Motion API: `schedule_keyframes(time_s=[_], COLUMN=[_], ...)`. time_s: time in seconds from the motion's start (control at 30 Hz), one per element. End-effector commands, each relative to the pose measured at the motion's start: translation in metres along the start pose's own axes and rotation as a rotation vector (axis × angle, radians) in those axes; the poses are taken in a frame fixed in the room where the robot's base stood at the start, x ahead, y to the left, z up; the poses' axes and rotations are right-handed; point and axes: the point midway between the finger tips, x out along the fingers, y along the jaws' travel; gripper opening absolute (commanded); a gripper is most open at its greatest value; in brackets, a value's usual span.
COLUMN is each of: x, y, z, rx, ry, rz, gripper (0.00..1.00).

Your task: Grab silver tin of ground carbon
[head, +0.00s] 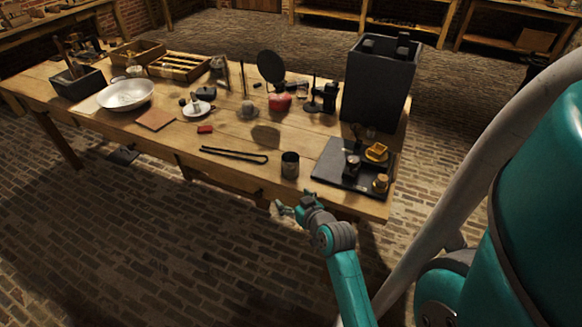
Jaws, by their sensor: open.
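A grey metal tin (290,165) stands upright near the front edge of the wooden table, just left of a dark tray. It looks like the silver tin; I cannot read any label or see its contents clearly. My gripper (283,207) is in front of the table's front edge, below and slightly left of the tin in the picture. It is open and empty, and apart from the tin.
A dark tray (328,174) with small jars and a yellow block stands right of the tin. Black tongs (232,153) lie to its left. A tall dark box (377,85) stands behind. A white bowl (126,94) is far left. Bare wood surrounds the tin's left side.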

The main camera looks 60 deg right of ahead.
Motion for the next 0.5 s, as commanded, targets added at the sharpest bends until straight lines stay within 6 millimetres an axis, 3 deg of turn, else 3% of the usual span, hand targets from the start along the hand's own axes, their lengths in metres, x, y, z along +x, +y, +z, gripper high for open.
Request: schedule_keyframes(time_s=[0.03,0.2,0.37,0.5], x=[0.008,0.021,0.033,0.054], y=[0.015,0.045,0.053,0.053], z=[-0.011,-0.03,-0.036,-0.036], rx=[0.003,0.003,0.002,0.002], ry=[0.004,-0.001,-0.004,-0.004], rz=[0.014,0.032,0.035,0.033], gripper=[0.89,0.89,0.89,0.89])
